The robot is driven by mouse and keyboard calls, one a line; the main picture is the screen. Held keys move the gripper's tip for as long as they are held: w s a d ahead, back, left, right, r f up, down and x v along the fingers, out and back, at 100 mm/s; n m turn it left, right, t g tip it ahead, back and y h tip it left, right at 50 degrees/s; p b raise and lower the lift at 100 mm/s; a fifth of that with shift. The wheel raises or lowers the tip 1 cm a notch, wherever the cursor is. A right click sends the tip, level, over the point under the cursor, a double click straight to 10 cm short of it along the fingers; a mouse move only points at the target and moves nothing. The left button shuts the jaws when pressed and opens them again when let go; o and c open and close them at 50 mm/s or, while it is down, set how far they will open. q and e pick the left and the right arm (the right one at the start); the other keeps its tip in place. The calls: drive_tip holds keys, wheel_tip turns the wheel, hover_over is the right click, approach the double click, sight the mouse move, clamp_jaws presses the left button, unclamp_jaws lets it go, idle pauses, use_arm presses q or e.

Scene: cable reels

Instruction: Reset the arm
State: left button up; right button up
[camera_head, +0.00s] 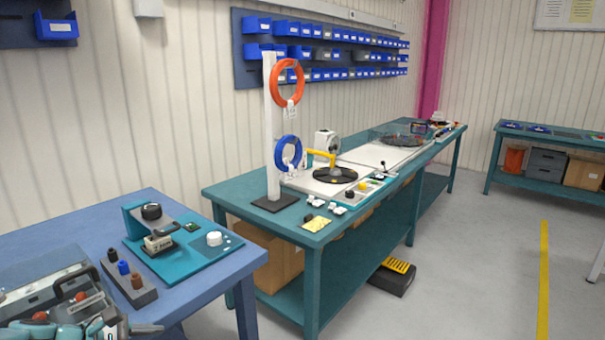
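An orange cable coil (275,88) hangs high on a white post (272,150). A blue cable coil (279,158) hangs lower on it. A black turntable disc (335,174) with a yellow arm (320,154) above it lies on the white panel of the long green bench (228,194).
A blue table (207,287) at the left holds a teal fixture board (195,264) and a grey block with coloured knobs (131,287). Blue bins line the wall. A black and yellow pedal (393,275) sits on the floor. The floor at the right is open.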

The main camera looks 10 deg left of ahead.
use_arm(q)
drive_tip(key=s+d+f+m+g+y+p, duration=0.1)
drive_tip(key=s+d+f+m+g, duration=0.25)
drive_tip(key=d+f, duration=0.4)
drive_tip(key=s+d+f+m+g+p, duration=0.1)
drive_tip(key=s+d+f+m+g, duration=0.3)
drive_tip(key=f, duration=0.7)
drive_tip(key=s+d+f+m+p, duration=0.1)
drive_tip(key=s+d+f+m, duration=0.2)
drive_tip(key=s+d+m, duration=0.2)
drive_tip(key=s+d+f+m+g+y+p, duration=0.1)
drive_tip(key=s+d+f+m, duration=0.3)
drive_tip(key=s+d+m, duration=0.2)
drive_tip(key=d+m, duration=0.2)
drive_tip(key=d, duration=0.2)
drive_tip(key=shift+s+d+f+p, duration=0.15)
drive_tip(key=shift+s+d+p, duration=0.15)
drive_tip(key=shift+p, duration=0.1)
